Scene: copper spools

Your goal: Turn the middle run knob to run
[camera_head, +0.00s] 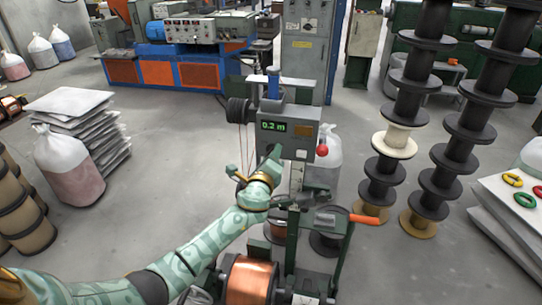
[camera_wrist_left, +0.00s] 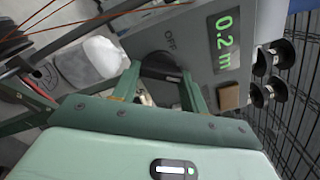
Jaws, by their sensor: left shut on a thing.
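The grey control box (camera_head: 300,128) stands on a green post and shows a green "0.2 m" readout. In the left wrist view the same readout (camera_wrist_left: 228,40) sits on the grey panel (camera_wrist_left: 200,55), with an "OFF" label near a dark round knob (camera_wrist_left: 160,68). My left gripper (camera_wrist_left: 163,85) is shut on this knob, one finger on each side. A short pale mark shows on the knob; which label it points to I cannot tell. In the head view my left gripper (camera_head: 272,158) is at the box's lower left front and hides the knob. My right gripper is not in view.
A red ball (camera_head: 322,150) is at the box's right side. Below are a copper spool (camera_head: 250,281) and an orange handle (camera_head: 366,219). Tall stacks of black spools (camera_head: 455,155) stand at the right. A brown square (camera_wrist_left: 229,97) is on the panel.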

